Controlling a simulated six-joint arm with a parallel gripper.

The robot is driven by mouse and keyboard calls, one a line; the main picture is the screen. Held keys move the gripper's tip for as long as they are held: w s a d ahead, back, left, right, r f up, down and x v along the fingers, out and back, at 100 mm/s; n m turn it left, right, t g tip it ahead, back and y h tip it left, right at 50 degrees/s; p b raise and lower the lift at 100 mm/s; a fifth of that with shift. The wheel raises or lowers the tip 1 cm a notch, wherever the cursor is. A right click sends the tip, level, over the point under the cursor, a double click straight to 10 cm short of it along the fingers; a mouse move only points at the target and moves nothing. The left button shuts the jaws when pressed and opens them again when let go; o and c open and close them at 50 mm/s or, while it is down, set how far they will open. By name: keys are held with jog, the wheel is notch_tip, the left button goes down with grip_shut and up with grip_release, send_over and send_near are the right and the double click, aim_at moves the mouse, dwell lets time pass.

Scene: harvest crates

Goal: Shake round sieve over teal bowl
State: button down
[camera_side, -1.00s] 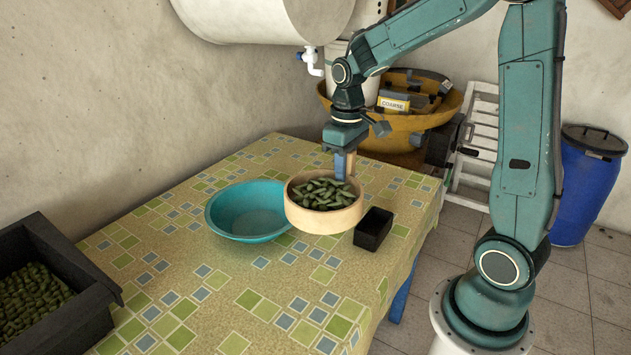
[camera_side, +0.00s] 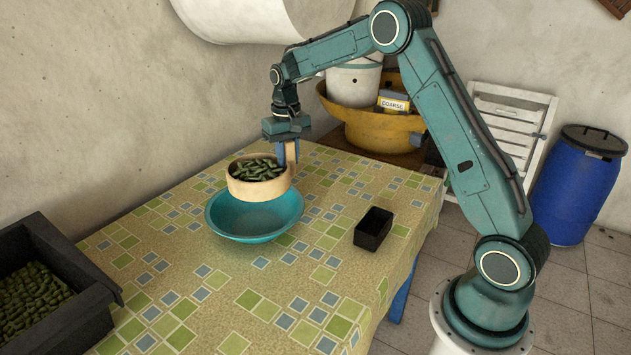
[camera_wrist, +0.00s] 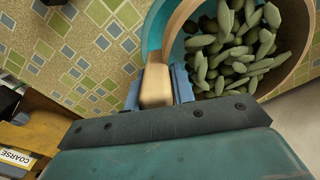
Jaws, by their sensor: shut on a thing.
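The round sieve (camera_side: 258,190) has a pale wooden rim and holds many green pods (camera_side: 257,170). It is held up above the teal bowl (camera_side: 255,222), which stands on the table. My gripper (camera_side: 288,152) is shut on the sieve's wooden handle at its right side. In the wrist view the handle (camera_wrist: 156,86) sits between the blue fingers, and the pods (camera_wrist: 235,45) fill the sieve. Part of the teal bowl (camera_wrist: 152,35) shows below the sieve's rim.
A small black box (camera_side: 373,229) stands on the patterned table (camera_side: 225,300) right of the bowl. A dark crate of green produce (camera_side: 70,268) is at the left front. A yellow tub (camera_side: 375,130) stands behind the table. The front of the table is clear.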

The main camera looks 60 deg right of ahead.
aim_at(284, 171)
jog(key=w, duration=0.1)
jog(key=w+f, duration=0.1)
jog(key=w, duration=0.1)
jog(key=shift+d+f+m, duration=0.2)
jog(key=shift+f+m, duration=0.1)
jog(key=shift+m, duration=0.1)
jog(key=shift+s+f, duration=0.1)
jog(key=shift+f, duration=1.65)
jog(key=shift+w+d, duration=0.45)
jog(key=shift+w, duration=0.35)
jog(key=shift+s+a, duration=0.45)
jog(key=shift+s, duration=0.35)
jog(key=shift+s+a, duration=0.45)
jog(key=shift+s, duration=0.35)
